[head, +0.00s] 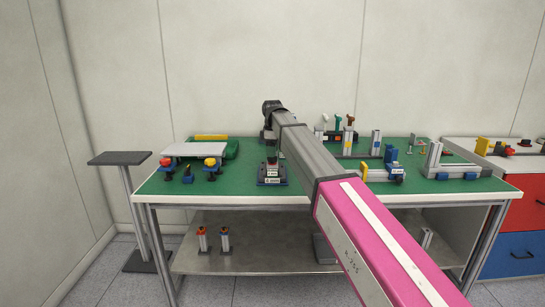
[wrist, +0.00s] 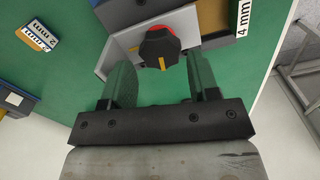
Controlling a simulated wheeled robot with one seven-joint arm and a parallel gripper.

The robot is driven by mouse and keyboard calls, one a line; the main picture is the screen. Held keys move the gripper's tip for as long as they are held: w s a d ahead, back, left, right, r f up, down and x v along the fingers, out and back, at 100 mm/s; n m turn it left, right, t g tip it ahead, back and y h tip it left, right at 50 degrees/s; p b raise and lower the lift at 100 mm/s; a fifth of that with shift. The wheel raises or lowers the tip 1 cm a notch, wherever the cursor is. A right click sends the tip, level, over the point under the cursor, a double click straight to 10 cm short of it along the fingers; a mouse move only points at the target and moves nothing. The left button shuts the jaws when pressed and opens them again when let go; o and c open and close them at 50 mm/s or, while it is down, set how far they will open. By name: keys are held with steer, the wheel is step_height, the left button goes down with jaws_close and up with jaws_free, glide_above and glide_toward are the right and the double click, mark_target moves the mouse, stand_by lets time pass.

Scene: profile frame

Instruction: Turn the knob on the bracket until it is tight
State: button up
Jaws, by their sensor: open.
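In the wrist view a black knob (wrist: 160,47) with an orange pointer mark and a red part behind it sits on a pale grey bracket (wrist: 118,52). My gripper (wrist: 158,64) is open. One finger is to the left of the knob and the other to its right, with a gap on each side. The fingertips reach to about the knob's lower edge in the picture, and nothing is held between them. I cannot tell how tight the knob is. In the head view my arm hides much of the middle of the bench, and I cannot make out the knob there.
A block labelled 2 mm (wrist: 38,36) lies to the left and a 4 mm label (wrist: 243,17) is close on the right.

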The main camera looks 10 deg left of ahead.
mark_target(272, 160)
steer(key=shift+f, duration=1.35)
steer(key=shift+c, duration=0.3)
steer(key=c, duration=0.6)
